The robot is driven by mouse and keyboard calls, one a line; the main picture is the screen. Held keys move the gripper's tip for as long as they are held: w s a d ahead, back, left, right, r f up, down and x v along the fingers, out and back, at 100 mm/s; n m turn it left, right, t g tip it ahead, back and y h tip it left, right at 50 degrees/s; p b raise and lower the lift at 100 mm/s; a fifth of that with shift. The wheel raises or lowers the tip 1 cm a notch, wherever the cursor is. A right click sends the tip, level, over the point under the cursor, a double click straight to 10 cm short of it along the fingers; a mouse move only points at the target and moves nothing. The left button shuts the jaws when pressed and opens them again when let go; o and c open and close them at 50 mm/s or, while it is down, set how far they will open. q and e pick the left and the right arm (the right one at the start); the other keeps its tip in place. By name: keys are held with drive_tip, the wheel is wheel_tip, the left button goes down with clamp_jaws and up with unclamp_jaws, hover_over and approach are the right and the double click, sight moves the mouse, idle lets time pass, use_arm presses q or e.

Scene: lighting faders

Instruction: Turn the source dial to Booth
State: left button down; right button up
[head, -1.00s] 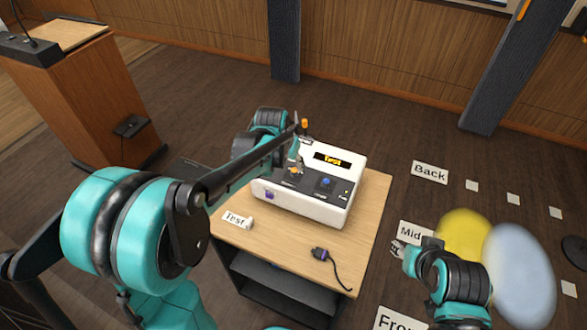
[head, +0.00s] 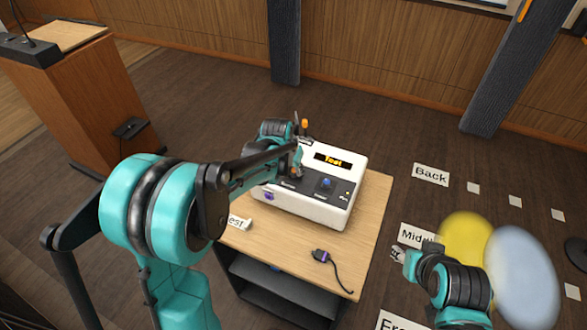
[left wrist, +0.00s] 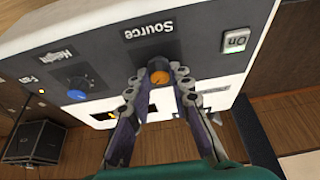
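The white control box (head: 335,212) stands on a small wooden table, its display (head: 328,159) reading "Test". The source dial (left wrist: 159,72) is a small orange-topped knob under the "Source" label in the left wrist view. My left gripper (left wrist: 157,82) has its two fingertips on either side of the dial, with a narrow gap visible on the left side. I cannot tell whether either finger touches it. In the head view my left gripper (head: 297,170) is over the box's left part, partly covering the dial. My right gripper (head: 398,253) is away from the box at the lower right; its fingers are too small to judge.
A blue knob (left wrist: 77,95) labelled Height and an On switch (left wrist: 236,40) flank the dial. A dark plug with a cable (head: 322,257) and a "Test" card (head: 238,223) lie on the tabletop (head: 290,249). Blurred yellow and blue round shapes are at the lower right.

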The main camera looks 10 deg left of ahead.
use_arm(q)
drive_tip(key=shift+n, duration=0.4)
drive_tip(key=n, duration=0.1)
drive_tip(key=n+y, duration=0.1)
drive_tip(key=n, duration=0.1)
drive_tip(key=shift+d+n+y, duration=0.2)
drive_tip(key=shift+n+y, duration=0.1)
drive_tip(key=n+y, duration=0.1)
drive_tip(key=n, duration=0.3)
drive_tip(key=shift+d+n+g+y+p, duration=0.1)
drive_tip(key=shift+n+g+y+p, duration=0.2)
drive_tip(key=shift+g+y, duration=0.1)
drive_tip(key=n+g+y, duration=0.1)
drive_tip(key=n, duration=0.3)
drive_tip(key=shift+w, duration=0.15)
drive_tip(key=n+g, duration=0.1)
drive_tip(key=n, duration=0.3)
drive_tip(key=shift+w+d+n+g+y+p, duration=0.1)
drive_tip(key=shift+n+g+y+p, duration=0.2)
drive_tip(key=shift+g+p, duration=0.1)
drive_tip(key=shift+n, duration=0.3)
drive_tip(key=c, duration=1.3)
unclamp_jaws()
drive_tip(key=shift+c, duration=0.2)
